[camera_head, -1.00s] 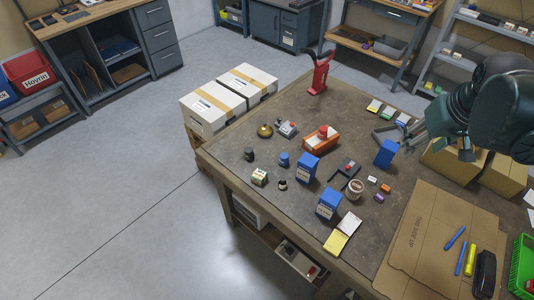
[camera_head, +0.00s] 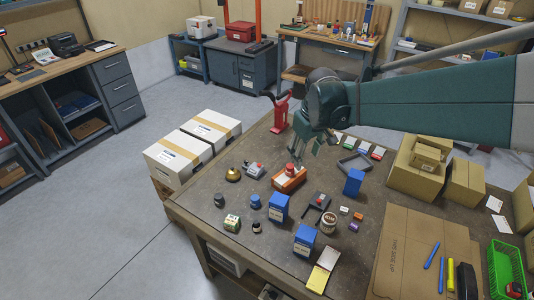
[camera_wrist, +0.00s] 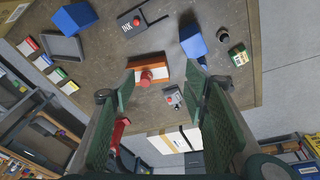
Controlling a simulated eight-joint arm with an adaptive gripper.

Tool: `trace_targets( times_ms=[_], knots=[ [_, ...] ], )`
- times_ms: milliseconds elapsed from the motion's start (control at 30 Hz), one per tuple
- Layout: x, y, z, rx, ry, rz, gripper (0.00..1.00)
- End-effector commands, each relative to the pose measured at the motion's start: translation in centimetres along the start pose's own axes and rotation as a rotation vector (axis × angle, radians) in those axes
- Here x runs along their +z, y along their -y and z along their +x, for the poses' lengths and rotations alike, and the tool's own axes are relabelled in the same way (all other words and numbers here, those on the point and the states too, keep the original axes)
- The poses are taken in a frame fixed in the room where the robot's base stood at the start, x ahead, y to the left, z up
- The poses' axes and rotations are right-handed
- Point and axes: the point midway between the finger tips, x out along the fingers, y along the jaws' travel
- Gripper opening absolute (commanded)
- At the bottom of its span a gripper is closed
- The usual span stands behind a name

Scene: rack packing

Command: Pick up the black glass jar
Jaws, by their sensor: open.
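The black glass jar appears to be the small dark jar (camera_head: 219,200) upright near the left edge of the table in the head view. In the wrist view a dark shape (camera_wrist: 223,83) beside the right finger may be it, partly hidden. My gripper (camera_head: 304,160) is open and empty over the far part of the table, to the right of and beyond the jar. In the wrist view its spread fingers (camera_wrist: 163,78) frame an orange box with a red knob (camera_wrist: 151,70).
Blue boxes (camera_head: 278,208) stand to the right. Bare tabletop surrounds the jar.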

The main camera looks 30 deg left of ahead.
Motion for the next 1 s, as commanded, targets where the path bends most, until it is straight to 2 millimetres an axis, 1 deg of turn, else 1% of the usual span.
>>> trace_targets(
  times_ms=[33,100,267,500,767,967,1000],
  knots=[
    [-1.2,0.9,0.9,-0.006,0.006,-0.023,0.45],
    [-2.6,2.0,2.1,-0.014,0.014,-0.053,0.45],
    [-5.5,4.8,4.8,-0.033,0.035,-0.123,0.45],
    [-9.6,9.5,9.2,-0.060,0.064,-0.229,0.45],
    [-13.2,15.3,14.2,-0.088,0.098,-0.344,0.45],
    [-15.4,20.2,18.2,-0.109,0.123,-0.432,0.45],
    [-15.8,21.2,19.0,-0.113,0.128,-0.450,0.45]
  ],
)
